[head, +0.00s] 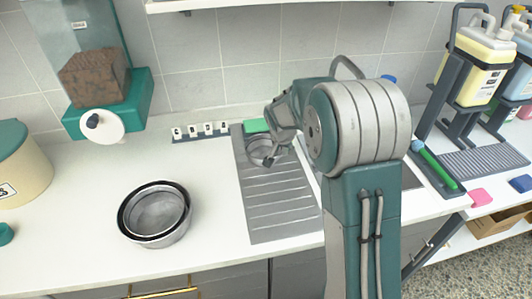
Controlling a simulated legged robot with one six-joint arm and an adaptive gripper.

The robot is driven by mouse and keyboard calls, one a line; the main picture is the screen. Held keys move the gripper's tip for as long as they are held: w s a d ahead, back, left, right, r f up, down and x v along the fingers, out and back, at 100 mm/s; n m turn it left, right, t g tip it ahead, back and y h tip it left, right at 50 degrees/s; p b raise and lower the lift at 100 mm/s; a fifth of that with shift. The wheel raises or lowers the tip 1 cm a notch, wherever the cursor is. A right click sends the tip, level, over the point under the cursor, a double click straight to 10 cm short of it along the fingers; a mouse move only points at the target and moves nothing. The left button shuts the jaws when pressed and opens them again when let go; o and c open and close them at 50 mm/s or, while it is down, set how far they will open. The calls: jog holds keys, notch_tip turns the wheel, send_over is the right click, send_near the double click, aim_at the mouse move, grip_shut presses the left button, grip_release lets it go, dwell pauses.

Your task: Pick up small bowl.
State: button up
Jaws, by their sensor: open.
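A small metal bowl (258,148) sits at the far end of the grey ribbed draining board (275,203), partly hidden by my gripper. My gripper (268,157) is over the bowl's right side, pointing down, with its fingers open. I cannot tell whether a finger touches the bowl or reaches inside it. Larger round metal bowls (155,238), one inside another, stand on the white counter at the left, well apart from my gripper.
A green sponge (255,125) lies behind the small bowl. A row of small labelled blocks (200,131) stands along the wall. A dispenser with brown contents (95,78) and a cream bin (22,170) are at left.

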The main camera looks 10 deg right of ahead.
jog(key=shift+w+a+f, duration=0.1)
jog(key=shift+w+f, duration=0.05)
jog(key=shift+f, duration=0.35)
jog(key=shift+w+a+f, duration=0.1)
jog(key=shift+a+f, duration=0.05)
jog(key=shift+a, duration=0.25)
jog(key=shift+d, duration=0.2)
grip_shut()
jog(key=shift+d, duration=0.15)
jog(key=shift+a+r, duration=0.2)
jog(key=shift+r, duration=0.4)
jog(key=v, duration=0.2)
jog(key=shift+w+r, duration=0.15)
jog(key=shift+r, duration=0.3)
jog(key=s+a+r, duration=0.7)
jog(key=s+r, duration=0.2)
jog(key=s, duration=0.2)
jog(key=shift+s, duration=0.4)
